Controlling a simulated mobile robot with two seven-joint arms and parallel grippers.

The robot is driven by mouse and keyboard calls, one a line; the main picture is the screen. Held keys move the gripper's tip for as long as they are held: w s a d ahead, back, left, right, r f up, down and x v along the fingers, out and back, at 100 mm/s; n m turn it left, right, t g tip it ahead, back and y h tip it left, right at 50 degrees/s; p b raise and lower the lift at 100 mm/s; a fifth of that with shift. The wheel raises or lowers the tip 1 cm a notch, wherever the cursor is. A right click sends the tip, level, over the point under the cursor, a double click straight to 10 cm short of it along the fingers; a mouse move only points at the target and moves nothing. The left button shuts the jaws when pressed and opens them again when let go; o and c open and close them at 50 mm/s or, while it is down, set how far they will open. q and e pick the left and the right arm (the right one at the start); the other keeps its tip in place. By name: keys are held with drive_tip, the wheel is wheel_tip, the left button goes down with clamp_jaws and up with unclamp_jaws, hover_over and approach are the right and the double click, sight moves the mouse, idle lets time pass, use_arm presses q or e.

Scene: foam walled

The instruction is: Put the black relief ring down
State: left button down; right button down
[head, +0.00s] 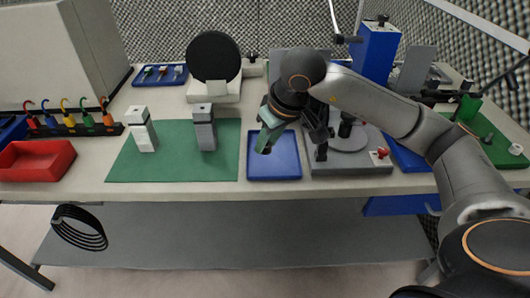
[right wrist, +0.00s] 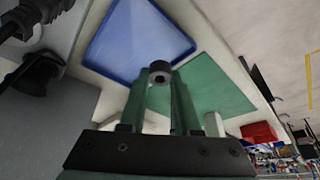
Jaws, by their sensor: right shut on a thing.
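My right gripper (head: 264,143) is shut on the black relief ring, above the blue tray (head: 290,176) and near its left side. In the right wrist view the black ring (right wrist: 160,67) sits between the fingertips of the gripper (right wrist: 160,80). Its round opening faces the camera. The blue tray (right wrist: 125,45) shows behind it, and no object shows in the tray. In the head view I cannot make out the ring at the fingertips. My left gripper is not in view.
Left of the tray, a green mat (head: 175,168) bears two upright blocks, one white (head: 144,133) and one grey (head: 204,130). A grey fixture (head: 350,165) with a round plate stands right of the tray. A red bin (head: 36,160) is at far left.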

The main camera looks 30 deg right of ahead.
sight(265, 164)
drive_tip(key=shift+w+d+f, duration=0.15)
drive_tip(key=shift+w+f, duration=0.4)
drive_tip(key=shift+f, duration=0.1)
drive_tip(key=x, duration=0.3)
drive_tip(key=shift+s+d+f, duration=0.15)
drive_tip(key=shift+s+f, duration=0.05)
drive_tip(key=shift+f, duration=0.4)
drive_tip(key=shift+f, duration=0.1)
drive_tip(key=shift+f+b, duration=0.15)
drive_tip(key=shift+b, duration=0.15)
drive_tip(key=c, duration=0.6)
unclamp_jaws()
